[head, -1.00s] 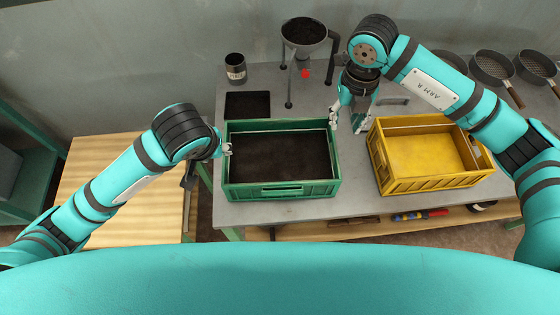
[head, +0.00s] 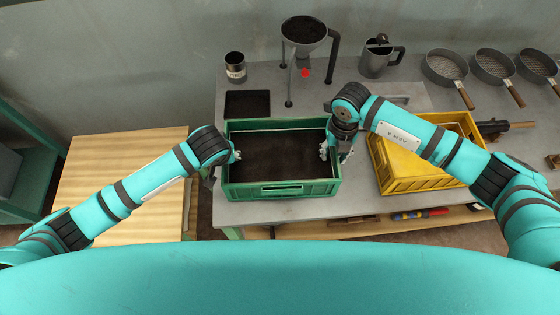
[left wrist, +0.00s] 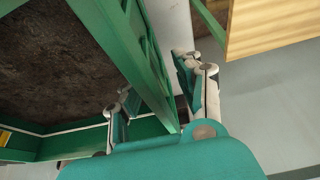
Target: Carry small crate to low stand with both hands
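The green crate (head: 280,189), its inside filled with dark soil, stands on the grey table. My left gripper (head: 234,156) is at its left wall. In the left wrist view the fingers (left wrist: 160,90) are apart, on either side of the green crate's wall (left wrist: 147,62), with a gap beside it. My right gripper (head: 335,153) is over the crate's right wall, one finger inside and one outside, apart. A low wooden-topped stand (head: 115,190) is at the left; its top also shows in the left wrist view (left wrist: 265,25).
A yellow crate (head: 420,180) stands right of the green crate, partly behind my right arm. A funnel on a stand (head: 304,35), a can (head: 235,67), a black tray (head: 247,104), a metal jug (head: 377,60) and several pans (head: 445,67) are behind.

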